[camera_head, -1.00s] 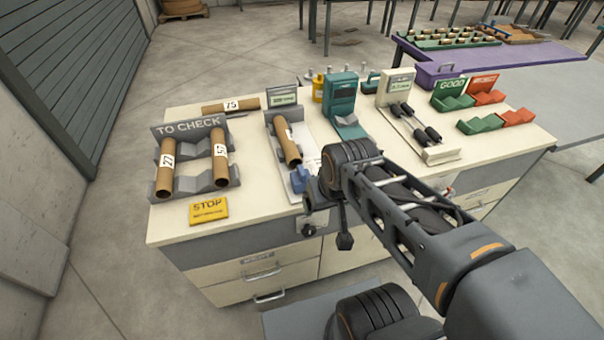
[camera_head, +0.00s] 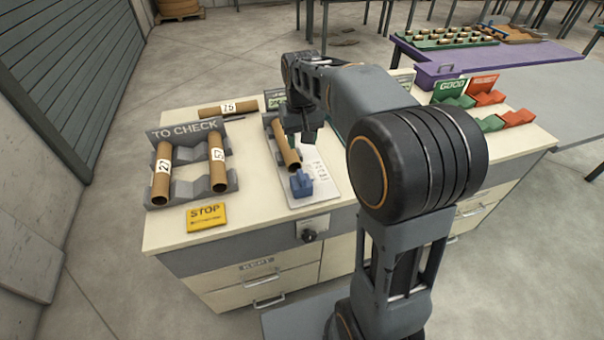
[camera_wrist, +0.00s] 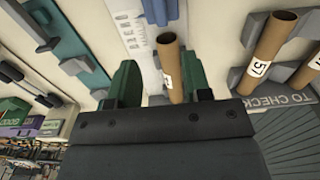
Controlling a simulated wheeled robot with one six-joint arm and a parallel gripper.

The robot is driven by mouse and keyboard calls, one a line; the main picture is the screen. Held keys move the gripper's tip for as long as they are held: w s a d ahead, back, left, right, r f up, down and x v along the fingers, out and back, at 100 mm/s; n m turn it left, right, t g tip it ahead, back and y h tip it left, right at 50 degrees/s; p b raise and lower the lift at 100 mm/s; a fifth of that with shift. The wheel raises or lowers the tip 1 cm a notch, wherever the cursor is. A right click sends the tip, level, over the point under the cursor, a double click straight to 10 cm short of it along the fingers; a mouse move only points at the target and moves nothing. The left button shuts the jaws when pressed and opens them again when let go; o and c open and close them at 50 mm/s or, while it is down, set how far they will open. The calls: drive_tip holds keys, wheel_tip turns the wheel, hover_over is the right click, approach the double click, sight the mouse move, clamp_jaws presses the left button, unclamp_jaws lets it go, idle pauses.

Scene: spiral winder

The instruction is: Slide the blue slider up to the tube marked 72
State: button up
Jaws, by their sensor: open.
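The blue slider (camera_head: 301,184) sits at the near end of the measuring board (camera_head: 322,186), close to the near end of a brown cardboard tube (camera_head: 279,133). I cannot tell whether they touch. My gripper (camera_head: 303,138) is above the board and hides part of this tube. In the wrist view my gripper (camera_wrist: 162,72) is open and empty, with the tube (camera_wrist: 169,58) beyond its green fingers. The tube's label is too small to read there. The dark blue slider (camera_wrist: 158,10) shows at that view's top edge, beside the tube's end.
The grey TO CHECK rack (camera_head: 190,188) at left holds tubes marked 27 (camera_head: 160,182) and 57 (camera_head: 217,172). Another tube (camera_head: 227,109) lies behind it. A yellow STOP sign (camera_head: 206,216) stands at the front edge. Green and red trays (camera_head: 490,123) are at right.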

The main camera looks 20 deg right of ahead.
sight(301, 174)
wheel_tip(301, 174, down, 13)
drive_tip(key=shift+s+f, duration=0.1)
drive_tip(key=shift+f, duration=0.1)
idle(0.3)
clamp_jaws()
drive_tip(key=shift+a, duration=0.15)
